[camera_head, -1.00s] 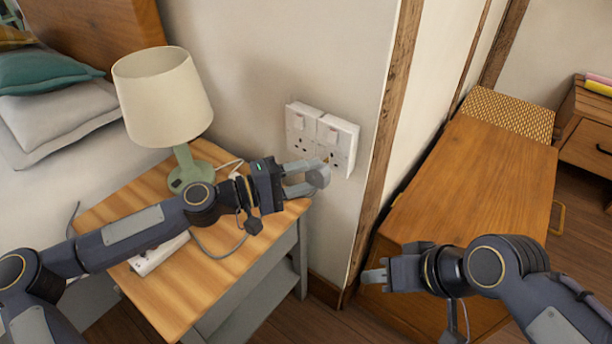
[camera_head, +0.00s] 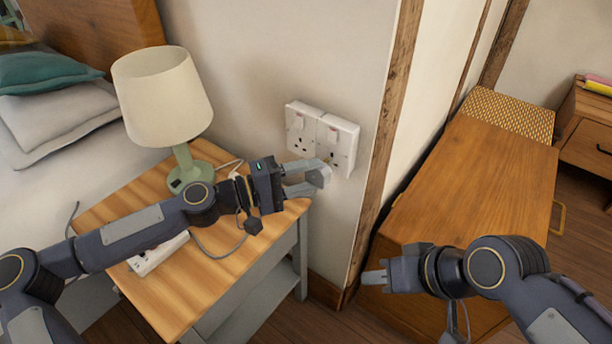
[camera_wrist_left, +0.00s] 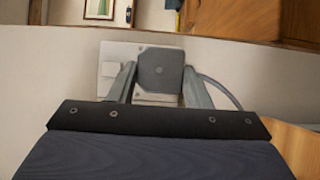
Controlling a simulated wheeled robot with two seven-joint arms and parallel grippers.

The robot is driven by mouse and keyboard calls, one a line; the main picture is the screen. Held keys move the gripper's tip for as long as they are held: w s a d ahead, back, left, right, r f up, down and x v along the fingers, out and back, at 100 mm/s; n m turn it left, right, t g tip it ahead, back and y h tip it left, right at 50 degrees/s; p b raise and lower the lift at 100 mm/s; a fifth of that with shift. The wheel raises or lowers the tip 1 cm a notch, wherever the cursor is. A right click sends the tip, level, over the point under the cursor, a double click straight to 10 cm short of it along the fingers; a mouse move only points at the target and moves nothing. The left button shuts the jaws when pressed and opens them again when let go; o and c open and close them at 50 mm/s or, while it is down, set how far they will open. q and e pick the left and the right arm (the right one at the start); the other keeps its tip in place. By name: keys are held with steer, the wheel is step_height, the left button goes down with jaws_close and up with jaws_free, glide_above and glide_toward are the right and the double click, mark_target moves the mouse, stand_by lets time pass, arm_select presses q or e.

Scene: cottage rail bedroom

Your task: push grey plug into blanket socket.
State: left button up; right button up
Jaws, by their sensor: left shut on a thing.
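My left gripper (camera_head: 308,180) is shut on the grey plug (camera_wrist_left: 161,71), which sits between its two fingers in the left wrist view. A grey cable runs off the plug to the right there. Two white switched sockets sit side by side on the wall, the left one (camera_head: 301,122) and the right one (camera_head: 340,135). The plug is at the lower part of the right socket, and the wrist view shows a white plate (camera_wrist_left: 110,62) behind it. I cannot tell whether its pins are in the holes. My right gripper (camera_head: 375,277) hangs away from the sockets; its jaw gap is unclear.
A wooden bedside table (camera_head: 235,282) stands below my left arm, with a green-based lamp (camera_head: 162,100), a white power strip (camera_head: 158,255) and loose cable on it. A wooden post (camera_head: 388,130) is right of the sockets. A wooden chest (camera_head: 480,185) stands at the right.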

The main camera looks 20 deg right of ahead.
arm_select(q)
steer(key=shift+w+d, duration=1.1)
steer(key=shift+d, duration=0.25)
steer(key=o, duration=0.9)
steer(key=a, duration=0.7)
steer(key=shift+s+a+p, duration=0.35)
steer(key=shift+p, duration=0.05)
